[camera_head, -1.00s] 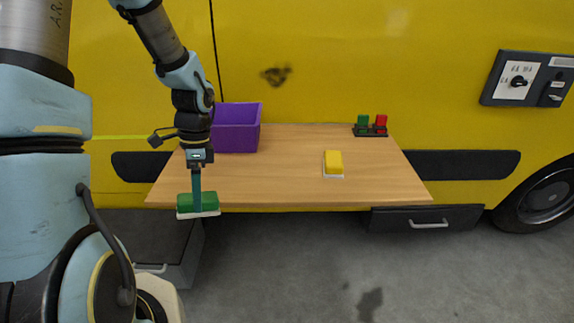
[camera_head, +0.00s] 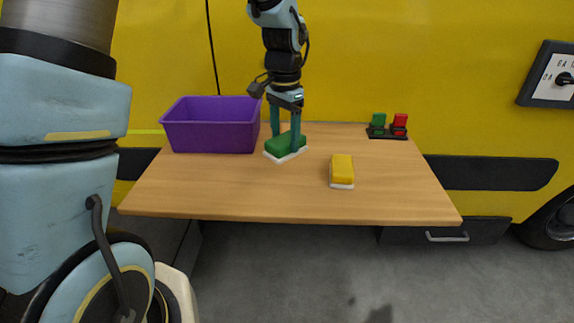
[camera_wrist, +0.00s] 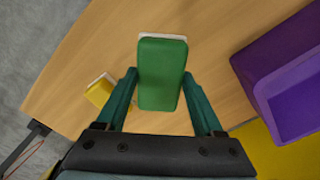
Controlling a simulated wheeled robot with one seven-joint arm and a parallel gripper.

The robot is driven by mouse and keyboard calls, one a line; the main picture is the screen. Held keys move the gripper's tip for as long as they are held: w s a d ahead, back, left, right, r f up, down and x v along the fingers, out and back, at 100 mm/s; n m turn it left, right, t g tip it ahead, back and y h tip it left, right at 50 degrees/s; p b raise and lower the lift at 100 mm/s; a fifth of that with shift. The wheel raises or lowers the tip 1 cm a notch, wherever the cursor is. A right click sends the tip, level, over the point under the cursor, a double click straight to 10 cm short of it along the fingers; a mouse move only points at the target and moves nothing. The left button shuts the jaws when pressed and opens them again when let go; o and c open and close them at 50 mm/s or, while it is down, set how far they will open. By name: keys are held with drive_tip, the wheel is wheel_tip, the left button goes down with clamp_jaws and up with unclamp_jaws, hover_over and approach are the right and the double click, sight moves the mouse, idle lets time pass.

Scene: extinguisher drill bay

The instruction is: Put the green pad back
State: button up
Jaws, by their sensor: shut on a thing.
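The green pad (camera_head: 288,141) has a white underside and is between the fingers of my gripper (camera_head: 285,144), which is shut on it. It is over the left-middle of the wooden table, just right of the purple bin. I cannot tell whether its underside touches the table. In the wrist view the green pad (camera_wrist: 162,75) lies lengthwise between the two teal fingers of my gripper (camera_wrist: 160,80). A yellow pad (camera_head: 342,167) with a white underside sits on the table to the right; it also shows in the wrist view (camera_wrist: 99,92).
The open purple bin (camera_head: 212,137) stands at the table's back left, close to my gripper. A black rack (camera_head: 383,133) with a green and a red piece stands at the back right. The table's (camera_head: 240,195) front half is mostly clear. A yellow vehicle wall rises behind.

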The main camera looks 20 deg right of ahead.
sight(285, 138)
drive_tip(key=shift+f+p, duration=0.6)
drive_tip(key=shift+f, duration=3)
drive_tip(key=o, duration=1.4)
drive_tip(key=shift+o, duration=0.2)
wheel_tip(285, 138, up, 12)
drive_tip(key=shift+r+b, duration=0.1)
drive_tip(key=shift+b, duration=0.8)
drive_tip(key=s+a+f+n, duration=0.2)
drive_tip(key=a+n, duration=0.4)
drive_tip(key=a, duration=0.9)
drive_tip(key=s+a+f+n+t, duration=0.1)
drive_tip(key=a+n, duration=0.5)
drive_tip(key=a, duration=0.9)
drive_tip(key=shift+s+f+n+t, duration=0.3)
drive_tip(key=shift+s+f+n, duration=0.15)
drive_tip(key=shift+f, duration=0.1)
